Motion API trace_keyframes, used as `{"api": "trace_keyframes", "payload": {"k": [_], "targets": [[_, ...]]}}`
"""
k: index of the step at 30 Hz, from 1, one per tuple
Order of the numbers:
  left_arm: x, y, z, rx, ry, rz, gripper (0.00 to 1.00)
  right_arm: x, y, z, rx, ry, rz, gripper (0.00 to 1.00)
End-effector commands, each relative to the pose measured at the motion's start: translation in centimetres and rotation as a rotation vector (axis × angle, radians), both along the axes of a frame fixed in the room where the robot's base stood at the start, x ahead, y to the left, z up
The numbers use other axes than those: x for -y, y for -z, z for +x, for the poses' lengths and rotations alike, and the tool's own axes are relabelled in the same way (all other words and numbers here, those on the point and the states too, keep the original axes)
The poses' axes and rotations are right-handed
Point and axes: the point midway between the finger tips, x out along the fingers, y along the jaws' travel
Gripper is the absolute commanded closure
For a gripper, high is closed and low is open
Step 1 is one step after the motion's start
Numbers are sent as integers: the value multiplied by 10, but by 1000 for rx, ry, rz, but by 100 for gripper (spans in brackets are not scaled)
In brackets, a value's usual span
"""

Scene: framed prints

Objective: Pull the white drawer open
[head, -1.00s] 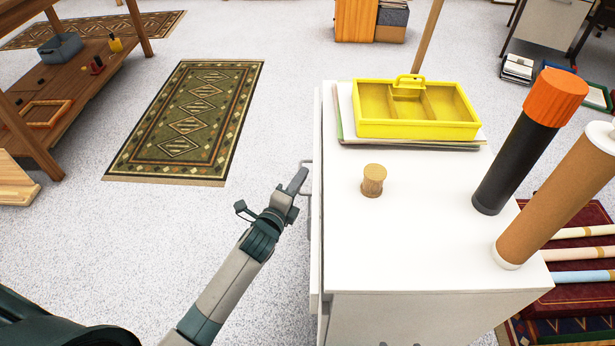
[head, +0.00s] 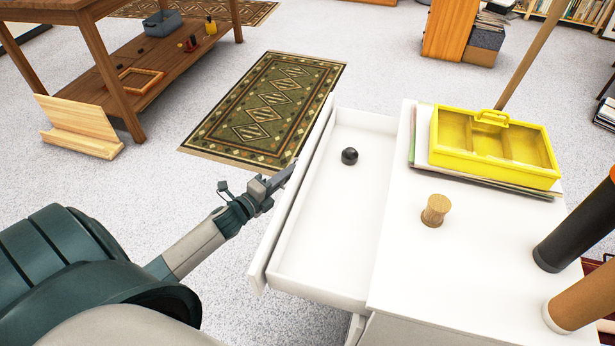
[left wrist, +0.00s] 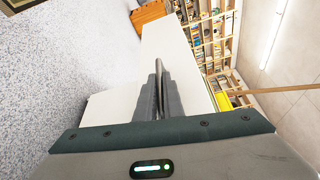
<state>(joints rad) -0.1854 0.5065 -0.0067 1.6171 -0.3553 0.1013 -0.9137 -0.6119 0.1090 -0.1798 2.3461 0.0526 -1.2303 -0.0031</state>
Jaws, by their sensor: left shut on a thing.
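The white drawer (head: 320,235) stands well out from the left side of the white cabinet (head: 400,270). A small black round object (head: 349,156) lies inside it towards the far end. My left gripper (head: 287,175) is at the outer face of the drawer front, shut on the drawer's handle, which is mostly hidden behind the fingers. In the left wrist view the closed fingers (left wrist: 158,90) point at the white drawer front (left wrist: 165,50). My right gripper is not in view.
On the cabinet top are a yellow tray (head: 495,150) on papers, a wooden knob-like piece (head: 436,210), a black tube (head: 580,230) and a brown tube (head: 585,290). A green rug (head: 265,110) lies on open floor. A wooden table (head: 110,40) stands at the back left.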

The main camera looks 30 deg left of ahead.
Motion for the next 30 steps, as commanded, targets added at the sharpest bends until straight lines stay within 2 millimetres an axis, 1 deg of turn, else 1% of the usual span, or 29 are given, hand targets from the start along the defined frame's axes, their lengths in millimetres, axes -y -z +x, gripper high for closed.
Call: {"api": "trace_keyframes", "payload": {"k": [1, 6, 17, 18, 20, 21, 30], "targets": [[-7, 1, -2, -2, -1, 1, 100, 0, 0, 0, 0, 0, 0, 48], [-17, 1, -5, -2, -1, 0, 100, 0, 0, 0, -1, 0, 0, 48], [-19, 1, -6, -1, 0, 0, 100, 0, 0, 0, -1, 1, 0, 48], [-19, 1, -6, -1, 0, 0, 90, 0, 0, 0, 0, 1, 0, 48], [-19, 1, -6, -1, 0, 0, 76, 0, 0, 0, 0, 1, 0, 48], [-19, 1, -6, -1, 0, 0, 74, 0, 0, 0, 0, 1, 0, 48], [-19, 0, -6, 0, 0, 0, 74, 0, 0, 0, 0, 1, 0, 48]]}}
